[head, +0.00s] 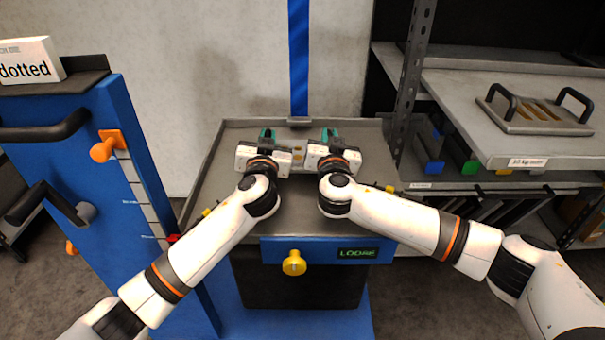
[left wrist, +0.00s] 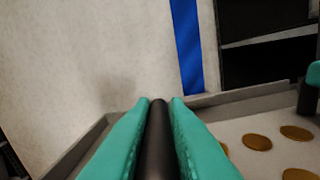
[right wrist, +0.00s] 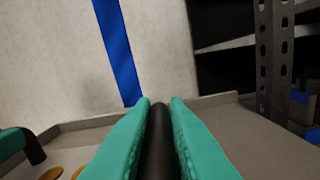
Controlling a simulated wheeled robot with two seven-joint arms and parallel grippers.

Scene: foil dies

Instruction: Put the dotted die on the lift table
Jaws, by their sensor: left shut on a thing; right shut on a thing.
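The dotted die is a light grey plate (head: 299,158) with round gold dots, mostly hidden by my grippers in the head view. Its plate and several gold dots show in the left wrist view (left wrist: 238,128). My left gripper (head: 267,138) is shut on the die's left black handle (left wrist: 157,145). My right gripper (head: 329,138) is shut on its right black handle (right wrist: 158,145). The die is over the grey top of the lift table (head: 225,175); I cannot tell whether it touches it.
A blue stand (head: 160,220) at left carries a white "dotted" sign (head: 30,62) and an orange knob (head: 103,148). At right, a rack shelf (head: 455,95) holds another die (head: 515,120) with gold bars. A perforated post (head: 413,75) stands close to the table's right side.

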